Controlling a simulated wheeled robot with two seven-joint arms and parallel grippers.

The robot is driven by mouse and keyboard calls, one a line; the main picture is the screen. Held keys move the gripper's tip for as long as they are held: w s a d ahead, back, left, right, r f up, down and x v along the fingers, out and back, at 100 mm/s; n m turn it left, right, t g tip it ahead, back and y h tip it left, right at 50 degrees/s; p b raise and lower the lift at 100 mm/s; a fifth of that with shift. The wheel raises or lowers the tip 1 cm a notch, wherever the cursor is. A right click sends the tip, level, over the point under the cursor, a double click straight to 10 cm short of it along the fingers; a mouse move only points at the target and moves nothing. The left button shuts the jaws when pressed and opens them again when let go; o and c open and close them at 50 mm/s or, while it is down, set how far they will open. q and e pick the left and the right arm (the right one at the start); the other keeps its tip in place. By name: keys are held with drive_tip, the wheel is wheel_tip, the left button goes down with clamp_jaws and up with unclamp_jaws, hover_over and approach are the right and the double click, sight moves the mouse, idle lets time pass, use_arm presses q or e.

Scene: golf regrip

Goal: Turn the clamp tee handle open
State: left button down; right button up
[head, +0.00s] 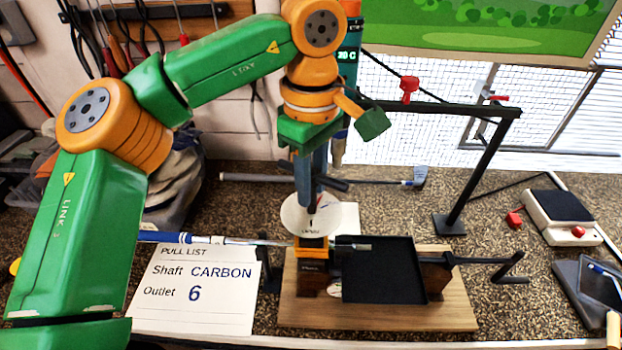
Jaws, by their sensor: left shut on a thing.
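The clamp tee handle (336,184) is a dark crossbar above a white dial disc (296,216) with small print. The disc sits over the orange clamp (312,243) on a wooden base (375,316). My left gripper (311,188) points straight down and is shut on the tee handle. Its fingers hide the middle of the crossbar. My right gripper is not in view.
A pull list card (195,290) reads CARBON, outlet 6. A black stand (450,224) with an overhead arm is at the right, near a small scale (560,215). A heat tool (348,55) hangs behind my left wrist. A black rod (482,261) extends right from the base.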

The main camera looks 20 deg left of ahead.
use_arm(q)
drive_tip(key=n, duration=0.4)
drive_tip(key=shift+n, duration=0.3)
drive_tip(key=n, duration=0.5)
drive_tip(key=shift+n, duration=0.3)
drive_tip(key=n+b, duration=0.1)
drive_tip(key=n, duration=0.9)
drive_tip(key=shift+r+n, duration=0.1)
drive_tip(key=shift+n, duration=0.3)
drive_tip(key=n+b, duration=0.1)
drive_tip(key=n, duration=0.4)
drive_tip(key=shift+n, duration=0.3)
drive_tip(key=n+b, duration=0.1)
drive_tip(key=n, duration=0.3)
drive_tip(key=n+b, duration=0.1)
drive_tip(key=n, duration=0.4)
drive_tip(key=shift+n, duration=0.4)
drive_tip(key=shift+n+b, duration=0.55)
drive_tip(key=shift+n, duration=1.65)
